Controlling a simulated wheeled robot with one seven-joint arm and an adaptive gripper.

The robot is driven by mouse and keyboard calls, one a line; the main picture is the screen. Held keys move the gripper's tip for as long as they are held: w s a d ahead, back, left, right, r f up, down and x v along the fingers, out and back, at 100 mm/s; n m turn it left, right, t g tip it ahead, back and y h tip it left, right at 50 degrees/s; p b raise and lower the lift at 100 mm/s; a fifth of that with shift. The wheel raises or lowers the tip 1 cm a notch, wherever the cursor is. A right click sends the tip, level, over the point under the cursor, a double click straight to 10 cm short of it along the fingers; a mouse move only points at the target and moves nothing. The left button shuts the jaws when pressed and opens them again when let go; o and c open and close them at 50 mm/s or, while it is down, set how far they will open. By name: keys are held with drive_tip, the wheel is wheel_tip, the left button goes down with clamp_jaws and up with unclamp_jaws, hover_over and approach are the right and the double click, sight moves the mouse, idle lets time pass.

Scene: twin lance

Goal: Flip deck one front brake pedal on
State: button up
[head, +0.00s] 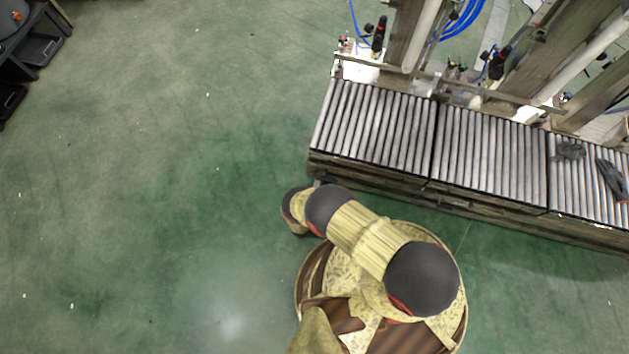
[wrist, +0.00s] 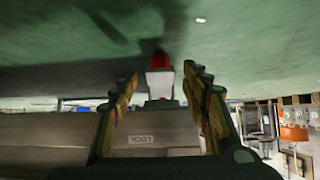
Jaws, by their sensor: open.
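In the wrist view my gripper (wrist: 160,76) is open, with one finger at each side of the picture's middle. Between the fingers shows a small pedal-like part with a red end (wrist: 160,60) and a pale block (wrist: 160,84); it looks like the brake pedal. Behind it is a grey panel (wrist: 145,139) with dark lettering, seen upside down. I cannot tell whether the fingers touch the pedal. In the head view my arm reaches toward the left front corner of the roller deck (head: 375,120); my gripper and the pedal are hidden there.
The roller deck runs to the right, with dark gloves (head: 612,180) on its right part. Posts (head: 410,35) and blue hoses stand behind it. A dark rack (head: 35,48) stands at the upper left. The green floor (head: 150,190) on the left is clear.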

drive_tip(key=shift+s+r, duration=0.1)
drive_tip(key=v, duration=1.1)
drive_tip(key=shift+s+a+r, duration=0.15)
drive_tip(key=shift+s+r, duration=0.05)
drive_tip(key=shift+s, duration=0.1)
